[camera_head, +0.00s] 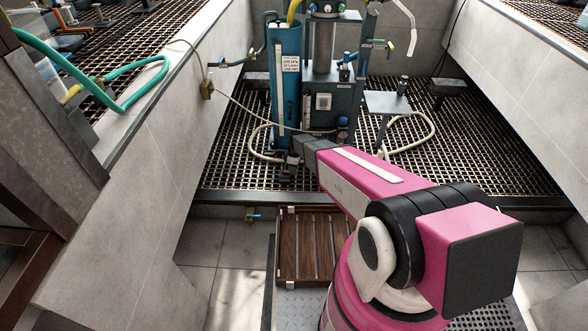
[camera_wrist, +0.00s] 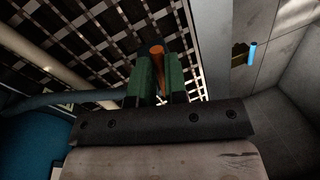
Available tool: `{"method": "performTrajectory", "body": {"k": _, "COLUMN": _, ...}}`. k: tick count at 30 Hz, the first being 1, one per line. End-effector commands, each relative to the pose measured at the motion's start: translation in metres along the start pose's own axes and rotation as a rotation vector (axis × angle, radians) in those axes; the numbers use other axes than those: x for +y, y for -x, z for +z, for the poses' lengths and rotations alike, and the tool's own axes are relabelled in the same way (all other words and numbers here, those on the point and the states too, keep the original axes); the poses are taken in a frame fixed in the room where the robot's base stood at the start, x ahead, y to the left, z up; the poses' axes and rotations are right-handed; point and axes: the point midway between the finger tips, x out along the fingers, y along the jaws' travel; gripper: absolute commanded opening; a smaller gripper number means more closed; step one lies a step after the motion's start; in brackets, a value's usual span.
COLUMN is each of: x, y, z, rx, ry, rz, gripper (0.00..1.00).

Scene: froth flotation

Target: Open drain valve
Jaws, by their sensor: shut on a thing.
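My gripper (camera_wrist: 157,62) has its two green-padded fingers closed around an orange-brown rounded piece (camera_wrist: 157,49), which looks like a valve handle. In the head view my arm reaches to the foot of the tall blue column (camera_head: 285,85), low above the grating. There the gripper is small and dark, and the held piece cannot be made out. I cannot tell from these frames how far the handle is turned. The valve body is mostly hidden behind the fingers in the wrist view.
A small brass valve with a blue handle (camera_head: 252,214) sits on the wall below the grating (camera_head: 225,150); it also shows in the wrist view (camera_wrist: 251,54). A pale hose (camera_head: 262,152) loops beside the column. A wooden slatted platform (camera_head: 290,250) lies in front. Tiled walls flank both sides.

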Motion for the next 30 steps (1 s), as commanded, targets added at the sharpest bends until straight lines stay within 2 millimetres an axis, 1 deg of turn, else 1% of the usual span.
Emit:
{"method": "performTrajectory", "body": {"k": 1, "x": -0.004, "y": 0.0, "z": 0.001, "rx": 0.008, "ry": -0.039, "rz": -0.002, "gripper": 0.0}}
{"method": "performTrajectory", "body": {"k": 14, "x": -0.023, "y": -0.004, "z": -0.002, "rx": 0.087, "ry": -0.439, "rz": -0.003, "gripper": 0.0}}
{"method": "performTrajectory", "body": {"k": 30, "x": -0.042, "y": -0.008, "z": -0.017, "rx": 0.187, "ry": -0.938, "rz": -0.002, "gripper": 0.0}}
